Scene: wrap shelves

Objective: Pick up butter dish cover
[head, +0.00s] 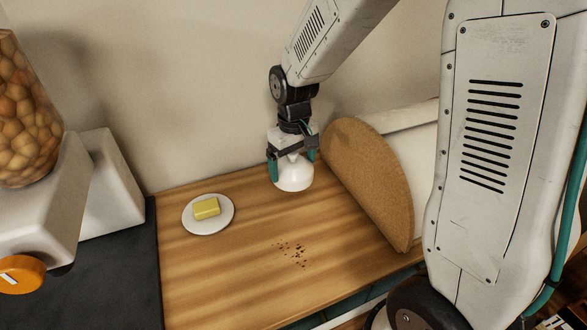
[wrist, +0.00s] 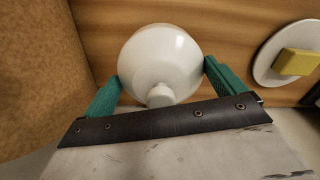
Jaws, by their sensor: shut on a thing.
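The butter dish cover is a white dome with a small knob (head: 294,174). In the wrist view the cover (wrist: 160,62) sits between the two green fingers of my gripper (wrist: 163,88), with its knob towards the gripper body. My gripper (head: 292,168) is shut on the cover in the head view, over the back right of the wooden surface. I cannot tell whether the cover's rim touches the wood. The yellow butter (head: 206,208) lies uncovered on a white round plate (head: 209,227) to the left; the butter also shows in the wrist view (wrist: 296,62).
A brown semicircular end panel (head: 372,180) stands close right of my gripper. Dark crumbs (head: 291,251) lie on the wooden surface (head: 215,285). A white dispenser (head: 60,195) with a jar of round brown pieces (head: 28,115) stands left. The wall is behind.

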